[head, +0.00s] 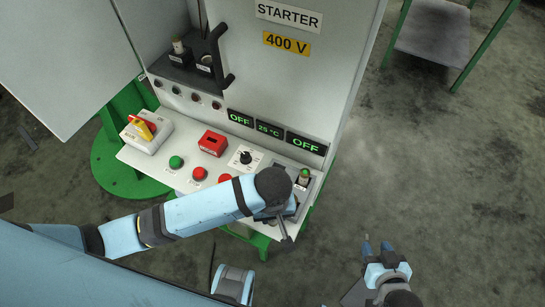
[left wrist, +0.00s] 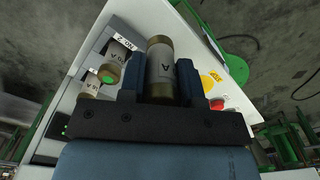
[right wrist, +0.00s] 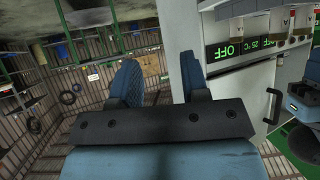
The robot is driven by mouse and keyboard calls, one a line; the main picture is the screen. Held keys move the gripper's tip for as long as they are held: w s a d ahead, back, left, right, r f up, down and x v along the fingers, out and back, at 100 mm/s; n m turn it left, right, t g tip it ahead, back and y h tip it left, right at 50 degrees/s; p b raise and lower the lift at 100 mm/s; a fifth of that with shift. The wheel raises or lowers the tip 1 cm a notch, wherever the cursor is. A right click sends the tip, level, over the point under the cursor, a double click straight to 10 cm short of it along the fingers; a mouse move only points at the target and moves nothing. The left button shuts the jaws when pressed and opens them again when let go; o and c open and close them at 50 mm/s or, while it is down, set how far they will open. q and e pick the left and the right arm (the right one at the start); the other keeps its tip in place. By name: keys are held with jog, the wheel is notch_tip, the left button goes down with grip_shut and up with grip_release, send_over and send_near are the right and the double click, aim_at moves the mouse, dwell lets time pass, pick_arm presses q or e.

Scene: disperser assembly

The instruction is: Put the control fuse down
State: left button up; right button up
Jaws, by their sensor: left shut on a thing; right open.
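My left gripper (left wrist: 160,88) is shut on a fuse, taken as the control fuse (left wrist: 161,68), with a grey body, brass-coloured ends and a partly visible label ending in "A". In the head view my left wrist hides most of the gripper and the held fuse, above the right end of the sloping console. My right gripper (head: 377,247) is open and empty, over the floor right of the console.
The fuse tray is at the right end of the console (head: 160,173), which carries buttons, a dial and a red-yellow switch (head: 144,129). A black fuse block (head: 183,72) is on the cabinet, left of the door handle (head: 220,55). Floor to the right is clear.

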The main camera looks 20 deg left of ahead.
pick_arm(q)
jog(key=d, duration=0.2)
send_near(277, 165)
jog(key=s+r, duration=0.1)
jog(key=s, duration=0.1)
jog(key=f, duration=0.4)
jog(key=f+b, duration=0.1)
jog(key=f, duration=0.2)
jog(key=shift+d, duration=0.3)
jog(key=o, duration=1)
jog(key=shift+f, duration=0.1)
jog(key=shift+c, duration=0.2)
